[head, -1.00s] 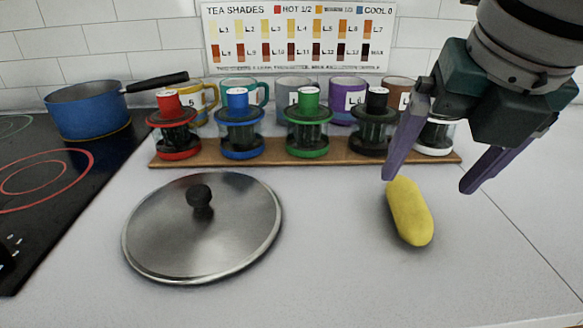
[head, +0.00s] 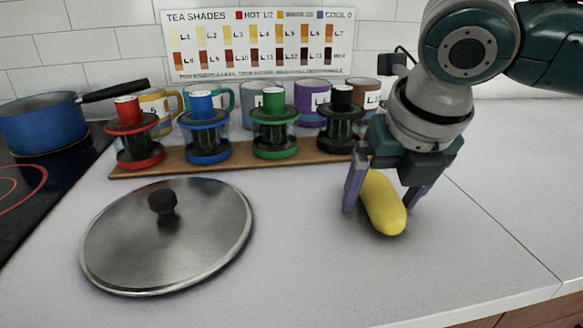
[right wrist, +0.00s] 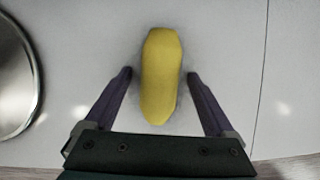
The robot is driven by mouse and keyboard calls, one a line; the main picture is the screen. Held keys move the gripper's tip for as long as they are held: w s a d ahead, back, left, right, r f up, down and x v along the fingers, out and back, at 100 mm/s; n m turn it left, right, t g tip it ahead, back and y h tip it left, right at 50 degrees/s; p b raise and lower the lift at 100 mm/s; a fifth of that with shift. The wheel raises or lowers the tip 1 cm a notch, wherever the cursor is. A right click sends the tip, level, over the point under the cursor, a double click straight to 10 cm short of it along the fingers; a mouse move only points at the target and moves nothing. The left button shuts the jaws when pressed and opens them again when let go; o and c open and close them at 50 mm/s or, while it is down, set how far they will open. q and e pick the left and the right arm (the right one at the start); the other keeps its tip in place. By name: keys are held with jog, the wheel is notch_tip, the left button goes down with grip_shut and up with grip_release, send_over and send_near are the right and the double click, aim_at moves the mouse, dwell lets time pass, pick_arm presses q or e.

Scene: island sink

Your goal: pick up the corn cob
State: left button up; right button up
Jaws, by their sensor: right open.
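The yellow corn cob (head: 383,208) lies on the light grey counter, right of the pot lid. My right gripper (head: 382,204) is lowered over it and open, with one purple finger on each side of the cob. In the right wrist view the corn cob (right wrist: 161,77) lies between the two fingertips (right wrist: 160,73), with a gap on both sides. The cob's far end is partly hidden by the gripper in the head view. My left gripper is not in view.
A metal pot lid (head: 225,235) with a black knob lies to the left. Behind stands a wooden board (head: 240,164) with several coloured tea canisters, with mugs behind them. A blue pot (head: 45,127) is on the stove at left. The counter in front and right is clear.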

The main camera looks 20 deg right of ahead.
jog(key=shift+r, duration=0.1)
grip_shut()
dwell(0.6)
